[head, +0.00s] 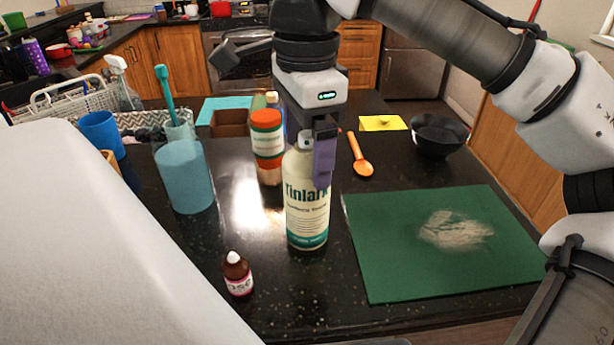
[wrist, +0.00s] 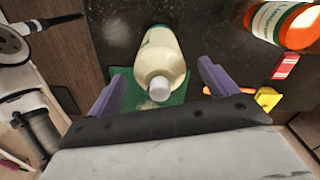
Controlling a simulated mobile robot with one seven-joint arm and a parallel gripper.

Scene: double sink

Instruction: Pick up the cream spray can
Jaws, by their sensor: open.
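The cream spray can (head: 307,215), with a green-banded label and a pale top, stands upright on the dark counter, left of the green mat. My gripper (head: 320,165) is above it, pointing down, with one purple finger in front of the can's upper right side; the other finger is mostly hidden. In the wrist view, the can (wrist: 162,55) shows from above, its pale nozzle toward the camera. My gripper (wrist: 162,88) is open there, with one finger on each side of the can's top and visible gaps between.
An orange-capped bottle (head: 267,145) stands close behind the can to the left. A small brown dropper bottle (head: 237,275) is in front left, and a blue container (head: 184,178) farther left. The green mat (head: 390,270), an orange spoon (head: 361,160) and a black bowl (head: 438,138) lie right.

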